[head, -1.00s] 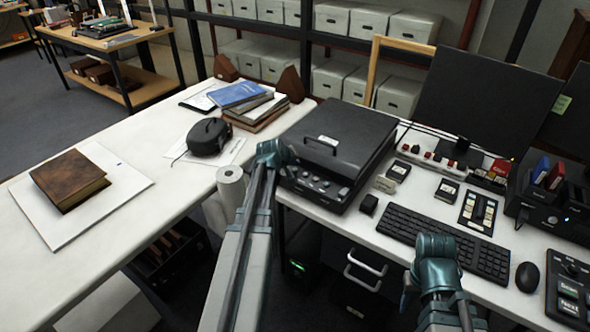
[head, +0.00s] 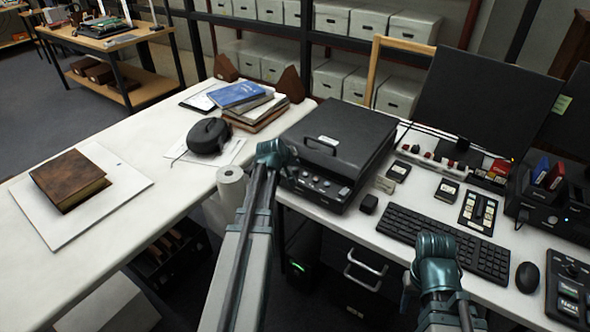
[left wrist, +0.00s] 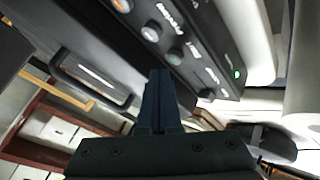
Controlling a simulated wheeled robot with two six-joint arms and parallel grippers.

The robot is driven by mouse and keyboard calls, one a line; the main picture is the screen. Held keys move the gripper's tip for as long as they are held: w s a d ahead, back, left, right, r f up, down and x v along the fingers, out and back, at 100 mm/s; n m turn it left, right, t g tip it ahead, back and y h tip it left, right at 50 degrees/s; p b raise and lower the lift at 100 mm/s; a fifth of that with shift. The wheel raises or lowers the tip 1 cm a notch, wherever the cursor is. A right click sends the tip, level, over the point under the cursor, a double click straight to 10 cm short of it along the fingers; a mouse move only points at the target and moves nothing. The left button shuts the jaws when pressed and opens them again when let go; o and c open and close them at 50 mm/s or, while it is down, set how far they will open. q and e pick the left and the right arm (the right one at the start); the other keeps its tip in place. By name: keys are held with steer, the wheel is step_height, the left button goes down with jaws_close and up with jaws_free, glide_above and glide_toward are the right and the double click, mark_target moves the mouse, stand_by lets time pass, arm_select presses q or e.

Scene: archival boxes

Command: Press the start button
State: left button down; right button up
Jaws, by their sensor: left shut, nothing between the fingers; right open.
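The black scanner (head: 345,135) stands on the white desk with its lid closed and a row of round buttons (head: 318,184) along its front panel. In the left wrist view the panel (left wrist: 215,62) shows an orange-tinted button (left wrist: 122,5), a grey button (left wrist: 151,32) and a greenish button (left wrist: 175,56). The small labels are hard to read, so I cannot say for sure which is start. My left gripper (head: 280,158) is at the scanner's front left corner; its fingers (left wrist: 159,85) are shut and empty, apart from the buttons in the picture. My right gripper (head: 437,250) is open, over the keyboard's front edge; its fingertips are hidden.
A keyboard (head: 450,240), a mouse (head: 527,277) and a small control panel (head: 570,295) lie to the right. A dark monitor (head: 485,105) stands behind. A brown book (head: 70,178) on a white board and a book stack (head: 255,110) are on the left table.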

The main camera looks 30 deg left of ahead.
mark_target(294, 173)
arm_select(q)
steer(key=shift+f+b, duration=0.45)
steer(key=shift+f+b, duration=0.45)
stand_by(0.8)
steer(key=shift+r, duration=0.1)
steer(key=shift+r+p, duration=0.8)
steer(key=shift+p, duration=0.1)
steer(key=shift+r, duration=0.1)
step_height(294, 173, up, 5)
steer(key=p, duration=0.5)
